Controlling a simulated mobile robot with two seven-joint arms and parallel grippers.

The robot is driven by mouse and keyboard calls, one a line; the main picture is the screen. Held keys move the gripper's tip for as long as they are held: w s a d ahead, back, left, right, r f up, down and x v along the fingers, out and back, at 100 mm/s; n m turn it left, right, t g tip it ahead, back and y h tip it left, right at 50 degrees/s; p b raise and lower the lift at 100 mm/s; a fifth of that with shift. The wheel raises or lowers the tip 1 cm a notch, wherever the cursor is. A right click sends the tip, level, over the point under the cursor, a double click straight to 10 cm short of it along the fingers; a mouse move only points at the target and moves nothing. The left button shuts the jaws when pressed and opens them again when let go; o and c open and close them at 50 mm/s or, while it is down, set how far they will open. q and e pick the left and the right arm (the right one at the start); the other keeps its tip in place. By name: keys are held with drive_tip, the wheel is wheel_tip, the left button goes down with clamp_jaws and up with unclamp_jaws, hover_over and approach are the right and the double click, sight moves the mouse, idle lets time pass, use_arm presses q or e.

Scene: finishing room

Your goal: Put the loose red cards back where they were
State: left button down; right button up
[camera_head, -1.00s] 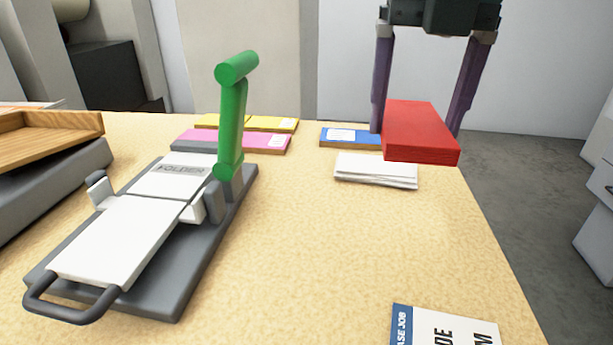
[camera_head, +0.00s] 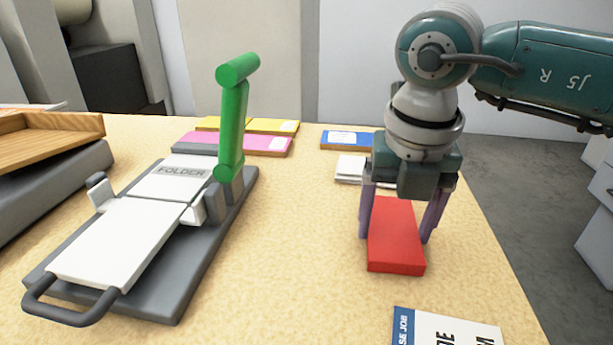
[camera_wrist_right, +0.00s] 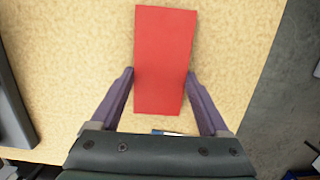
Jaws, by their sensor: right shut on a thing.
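The red cards (camera_head: 396,240) form a rectangular block between the fingers of my right gripper (camera_head: 396,230). The block is at or just above the table at the right side of the head view; I cannot tell whether it touches. In the right wrist view the red cards (camera_wrist_right: 164,60) extend past the fingertips of the right gripper (camera_wrist_right: 161,75), which press on both long sides. My left gripper is not in view.
A folder machine (camera_head: 150,225) with a green lever (camera_head: 231,120) stands at left. Pink (camera_head: 245,144), yellow (camera_head: 270,125) and blue (camera_head: 345,138) stacks lie at the back. White papers (camera_head: 350,168) lie behind my gripper. A printed sheet (camera_head: 440,328) lies in front. A wooden tray (camera_head: 50,145) is at far left.

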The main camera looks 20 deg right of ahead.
sight(395, 243)
drive_tip(key=shift+f, duration=0.2)
drive_tip(key=o, duration=1.5)
drive_tip(key=shift+r, duration=0.1)
drive_tip(key=shift+c, duration=0.2)
drive_tip(key=shift+r, duration=0.3)
wheel_tip(395, 243, up, 12)
drive_tip(key=s+a, duration=0.1)
drive_tip(key=shift+s+f, duration=0.2)
drive_tip(key=shift+s, duration=0.1)
